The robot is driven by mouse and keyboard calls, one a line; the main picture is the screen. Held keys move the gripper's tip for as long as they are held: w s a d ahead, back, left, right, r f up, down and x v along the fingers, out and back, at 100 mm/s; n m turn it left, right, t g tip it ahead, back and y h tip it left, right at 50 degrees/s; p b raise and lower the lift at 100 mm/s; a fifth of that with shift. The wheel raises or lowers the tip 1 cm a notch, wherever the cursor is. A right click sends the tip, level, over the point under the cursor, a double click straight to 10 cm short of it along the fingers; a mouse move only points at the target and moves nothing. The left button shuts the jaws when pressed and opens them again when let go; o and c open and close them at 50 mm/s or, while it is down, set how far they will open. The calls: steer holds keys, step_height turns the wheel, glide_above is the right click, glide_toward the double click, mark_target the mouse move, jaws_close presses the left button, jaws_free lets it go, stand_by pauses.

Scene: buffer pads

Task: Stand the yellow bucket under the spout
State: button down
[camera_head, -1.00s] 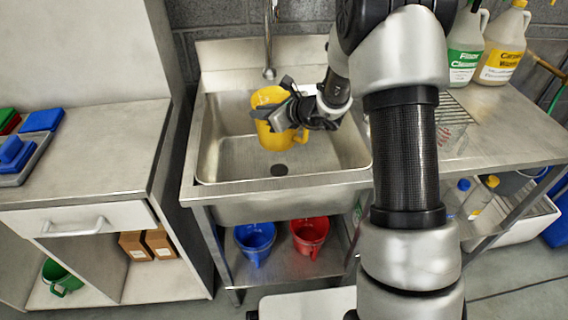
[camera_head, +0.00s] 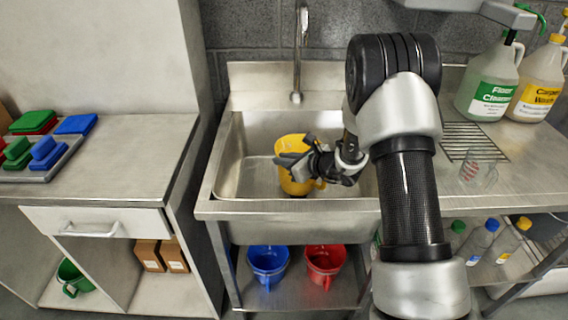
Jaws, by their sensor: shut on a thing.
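The yellow bucket (camera_head: 291,148) is inside the sink basin, slightly tilted, with its handle toward the lower right. My gripper (camera_head: 290,166) is shut on the yellow bucket and covers part of its side. The spout (camera_head: 296,97) hangs from the wall above the back of the basin, with its tip above the bucket in the picture.
The sink (camera_head: 228,165) has free room left of the bucket. A blue bucket (camera_head: 268,262) and a red bucket (camera_head: 325,263) stand on the shelf below. A drying rack (camera_head: 462,140), a clear glass (camera_head: 478,168) and jugs (camera_head: 488,85) are on the right counter.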

steer(key=shift+f, duration=0.35)
steer(key=shift+f, duration=0.2)
steer(key=c, duration=1.8)
jaws_free()
steer(key=shift+o, duration=0.2)
